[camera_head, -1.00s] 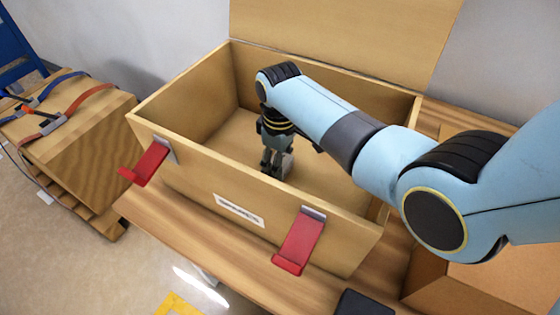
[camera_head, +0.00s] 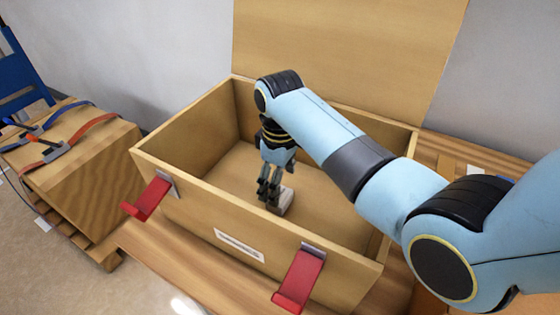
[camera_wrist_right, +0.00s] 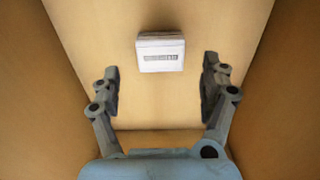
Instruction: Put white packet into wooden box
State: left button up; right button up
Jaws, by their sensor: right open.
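The wooden box (camera_head: 205,200) stands with its lid (camera_head: 345,60) raised at the back. My right gripper (camera_head: 268,200) reaches down inside it. The white packet (camera_head: 287,203) lies on the box floor, just right of my fingertips in the head view. In the right wrist view the packet (camera_wrist_right: 161,53) lies flat with a dark printed label facing up. The two fingers of my right gripper (camera_wrist_right: 160,88) are spread apart and empty, with the packet ahead of the gap between them, touching neither finger. My left gripper is not in view.
Two red latches (camera_head: 148,198) (camera_head: 300,280) stick out from the front wall of the box. The box walls stand close around my right gripper. A strapped wooden crate (camera_head: 85,160) stands at the left, apart from the box.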

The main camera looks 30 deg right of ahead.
notch_tip(320, 180, up, 6)
jog(key=shift+r, duration=0.25)
dwell(0.4)
